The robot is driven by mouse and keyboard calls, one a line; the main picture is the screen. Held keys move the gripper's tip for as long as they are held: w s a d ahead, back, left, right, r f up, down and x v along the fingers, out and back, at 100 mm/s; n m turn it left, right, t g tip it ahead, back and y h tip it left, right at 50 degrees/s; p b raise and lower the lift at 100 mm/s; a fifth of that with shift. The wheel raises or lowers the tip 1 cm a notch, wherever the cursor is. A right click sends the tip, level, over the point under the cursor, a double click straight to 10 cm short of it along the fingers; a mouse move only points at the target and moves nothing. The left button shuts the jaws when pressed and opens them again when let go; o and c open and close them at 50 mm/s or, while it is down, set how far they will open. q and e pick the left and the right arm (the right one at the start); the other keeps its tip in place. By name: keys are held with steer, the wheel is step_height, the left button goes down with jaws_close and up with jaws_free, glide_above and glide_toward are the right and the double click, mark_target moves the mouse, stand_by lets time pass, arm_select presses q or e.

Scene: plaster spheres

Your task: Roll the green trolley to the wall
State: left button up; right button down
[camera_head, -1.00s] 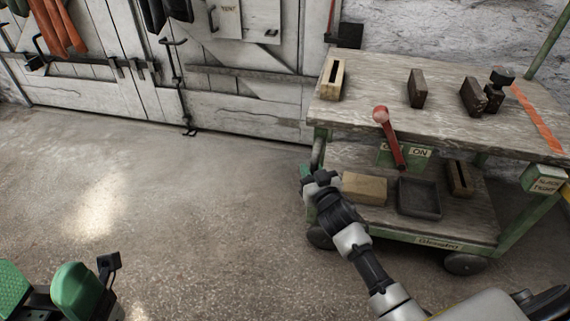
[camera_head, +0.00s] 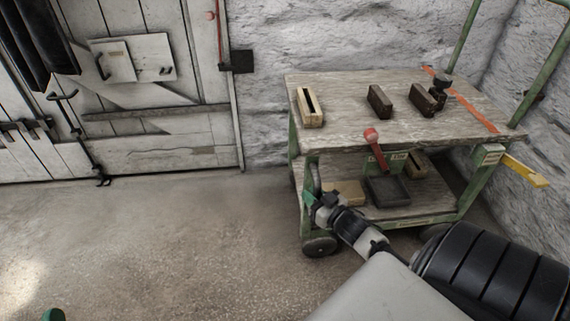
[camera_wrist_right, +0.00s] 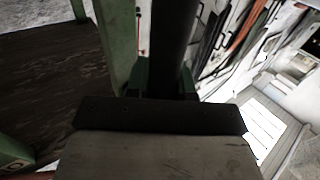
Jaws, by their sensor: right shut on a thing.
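The green trolley (camera_head: 345,92) has a green frame, a worn wooden top and a lower shelf. It stands upright in front of the rough whitewashed wall (camera_head: 268,100), close to the corner at right. I cannot tell if it touches either wall. My right gripper (camera_head: 316,200) is shut on a dark upright bar (camera_wrist_right: 172,45) at the trolley's near left corner. The bar shows between the green fingertips (camera_wrist_right: 158,78) in the right wrist view. Only a green bit of my left gripper (camera_head: 53,314) shows at the bottom left, so its jaws are hidden.
Wooden blocks (camera_head: 311,107) and dark blocks (camera_head: 380,101) stand on the top. A dark tray (camera_head: 388,190) and tan blocks (camera_head: 346,193) lie on the shelf. A red-knobbed lever (camera_head: 376,150) is at the front. Plank doors (camera_head: 150,150) are left; the floor (camera_head: 170,240) before them is clear.

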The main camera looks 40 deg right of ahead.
arm_select(q)
steer(key=shift+w+a+f+g, duration=0.15)
steer(key=shift+f+g, duration=0.55)
arm_select(e)
steer(key=s+d, duration=1.1)
steer(key=d, duration=0.5)
steer(key=shift+s+d, duration=0.15)
steer(key=shift+d, duration=0.2)
steer(key=c, duration=1)
jaws_free()
steer(key=shift+s+d, duration=0.1)
steer(key=shift+d, duration=0.05)
steer(key=shift+o, duration=0.2)
